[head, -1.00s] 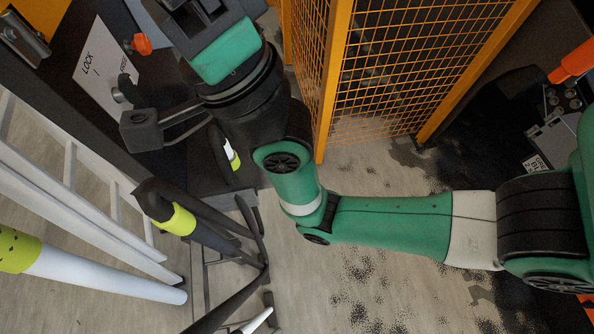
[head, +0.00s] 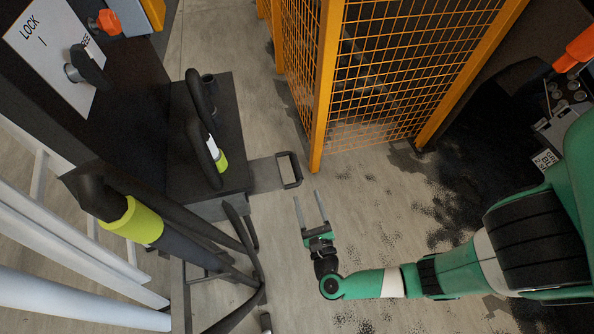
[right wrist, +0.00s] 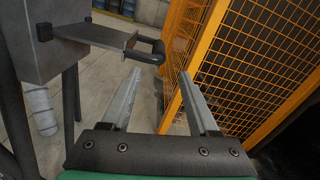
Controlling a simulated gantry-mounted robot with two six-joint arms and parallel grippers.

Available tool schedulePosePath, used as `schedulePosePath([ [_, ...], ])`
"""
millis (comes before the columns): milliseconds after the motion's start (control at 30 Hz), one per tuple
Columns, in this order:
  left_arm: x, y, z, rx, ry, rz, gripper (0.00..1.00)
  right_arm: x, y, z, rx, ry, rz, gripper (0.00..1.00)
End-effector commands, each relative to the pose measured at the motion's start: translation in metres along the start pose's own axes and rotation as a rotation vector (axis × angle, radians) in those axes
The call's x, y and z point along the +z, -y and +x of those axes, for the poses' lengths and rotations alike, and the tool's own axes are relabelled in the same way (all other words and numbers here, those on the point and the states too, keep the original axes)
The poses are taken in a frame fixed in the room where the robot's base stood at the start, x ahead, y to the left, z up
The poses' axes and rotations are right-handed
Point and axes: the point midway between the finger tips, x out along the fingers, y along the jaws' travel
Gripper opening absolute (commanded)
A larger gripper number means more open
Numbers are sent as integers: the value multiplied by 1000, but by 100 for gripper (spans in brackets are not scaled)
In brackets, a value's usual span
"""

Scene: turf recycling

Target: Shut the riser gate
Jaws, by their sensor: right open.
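A flat grey plate with a dark loop handle, which looks like the riser gate (head: 270,171), sticks out from the right side of a dark box (head: 207,140) in the head view. In the right wrist view the gate (right wrist: 95,35) projects from the grey box (right wrist: 62,62) at upper left, its handle at the outer end. My right gripper (head: 309,196) is open and empty, just below and right of the handle in the head view. In the right wrist view the open fingers (right wrist: 160,73) point toward the handle without touching it. My left gripper is out of view.
An orange mesh fence (head: 400,70) stands close behind and right of the gate. A white LOCK panel (head: 50,48) with a dark knob is at upper left. Black hoses and pipes with a yellow-green band (head: 135,220) are left.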

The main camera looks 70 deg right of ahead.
Motion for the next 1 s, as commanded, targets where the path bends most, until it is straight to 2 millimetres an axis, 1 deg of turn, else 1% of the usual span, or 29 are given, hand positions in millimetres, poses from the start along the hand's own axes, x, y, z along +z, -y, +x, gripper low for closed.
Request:
schedulePosePath([
  [133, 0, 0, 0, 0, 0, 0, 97, 2, 0, 5, -3, 1, 3, 61],
  [267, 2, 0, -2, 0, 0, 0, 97, 1, 0, 19, -7, 0, 4, 61],
  [367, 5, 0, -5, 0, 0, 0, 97, 1, 0, 37, -8, 1, 5, 61],
  [600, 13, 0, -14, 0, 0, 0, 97, 1, 0, 89, -8, 3, 6, 61],
  [700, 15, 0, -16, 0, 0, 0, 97, 2, -1, 105, -5, 3, 5, 61],
  [833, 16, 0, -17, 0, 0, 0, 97, 3, -1, 115, 0, 3, 3, 61],
  [1000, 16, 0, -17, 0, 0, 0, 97, 4, -1, 117, 1, 3, 3, 61],
])
